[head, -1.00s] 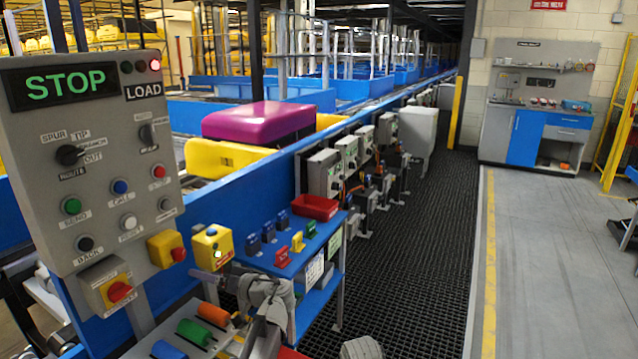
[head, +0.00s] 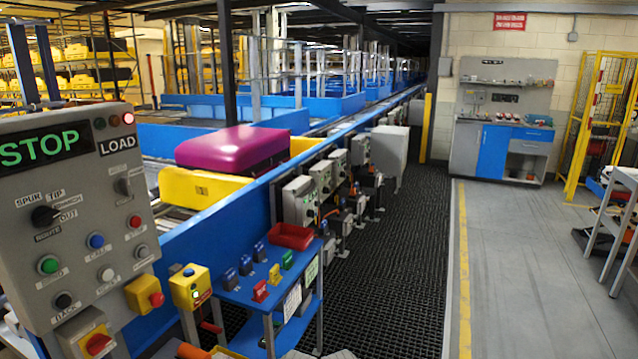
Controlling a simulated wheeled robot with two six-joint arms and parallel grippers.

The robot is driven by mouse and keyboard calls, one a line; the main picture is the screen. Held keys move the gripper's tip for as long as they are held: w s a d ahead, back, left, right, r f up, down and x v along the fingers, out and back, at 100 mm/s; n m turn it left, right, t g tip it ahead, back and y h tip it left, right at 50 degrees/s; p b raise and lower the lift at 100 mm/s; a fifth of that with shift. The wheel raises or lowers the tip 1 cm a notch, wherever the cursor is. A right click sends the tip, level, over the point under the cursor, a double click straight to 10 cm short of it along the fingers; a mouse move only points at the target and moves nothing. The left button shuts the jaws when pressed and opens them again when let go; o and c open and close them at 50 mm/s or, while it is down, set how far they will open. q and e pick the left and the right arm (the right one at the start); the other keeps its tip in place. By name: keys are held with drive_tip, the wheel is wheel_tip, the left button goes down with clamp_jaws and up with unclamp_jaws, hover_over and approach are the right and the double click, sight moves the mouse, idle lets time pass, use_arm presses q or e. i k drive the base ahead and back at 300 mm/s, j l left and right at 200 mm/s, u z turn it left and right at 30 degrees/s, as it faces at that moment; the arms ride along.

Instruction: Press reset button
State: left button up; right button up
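The reset button is a white round button (head: 106,274) on the grey control panel (head: 75,235) at the left of the head view. Its label below is small and slanted. A black button (head: 63,300) sits below left of it, a blue one (head: 96,240) above it and a grey one (head: 140,251) to its right. The panel's display (head: 45,149) reads STOP in green, and a red lamp (head: 129,118) is lit above the LOAD label.
A blue stand (head: 238,297) with lock-like pieces and a red bin (head: 291,236) is to the right. A magenta case (head: 238,150) lies on the conveyor. The grey floor (head: 540,290) at right is mostly clear.

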sight(106, 274)
drive_tip(key=u, duration=1.35)
